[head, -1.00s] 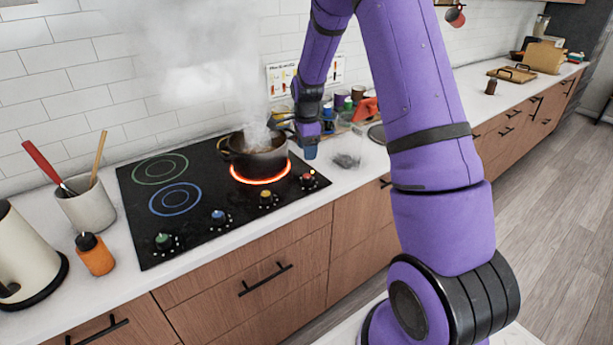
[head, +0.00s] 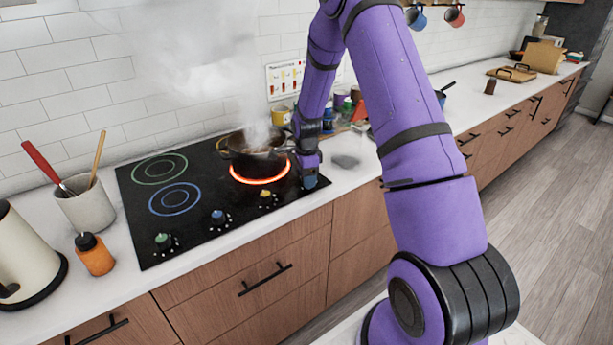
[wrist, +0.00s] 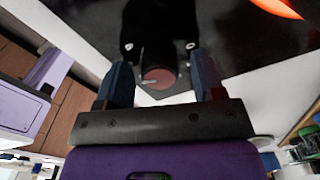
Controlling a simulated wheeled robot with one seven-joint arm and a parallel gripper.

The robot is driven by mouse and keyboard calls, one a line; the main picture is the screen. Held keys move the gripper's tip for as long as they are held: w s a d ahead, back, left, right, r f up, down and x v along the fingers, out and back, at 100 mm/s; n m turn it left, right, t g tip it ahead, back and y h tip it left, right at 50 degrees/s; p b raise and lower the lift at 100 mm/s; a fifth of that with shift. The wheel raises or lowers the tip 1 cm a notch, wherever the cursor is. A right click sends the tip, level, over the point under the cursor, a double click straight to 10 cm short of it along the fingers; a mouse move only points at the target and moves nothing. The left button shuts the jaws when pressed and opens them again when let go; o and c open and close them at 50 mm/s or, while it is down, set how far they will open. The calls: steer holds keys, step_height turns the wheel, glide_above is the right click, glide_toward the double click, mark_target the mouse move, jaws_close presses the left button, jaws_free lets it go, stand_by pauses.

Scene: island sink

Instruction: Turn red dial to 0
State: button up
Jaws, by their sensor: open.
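The red dial (wrist: 159,77) shows in the wrist view as a round reddish top with a pale pointer mark, on the black cooktop (head: 150,235). My gripper (wrist: 163,82) is open, with one finger on each side of the dial. I cannot tell whether the fingers touch it. In the head view my gripper (head: 309,178) is at the cooktop's right front corner and hides the red dial. A dark pot (head: 253,158) steams on the glowing red burner (head: 262,178). The numbers around the dial are not readable.
Yellow (head: 266,196), blue (head: 218,217) and green (head: 163,241) dials line the cooktop's front edge. Cups and jars (head: 331,122) stand behind my gripper. A utensil pot (head: 87,206) and an orange bottle (head: 95,254) stand at left. The counter right of the cooktop is mostly clear.

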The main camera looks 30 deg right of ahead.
steer(key=c, duration=0.9)
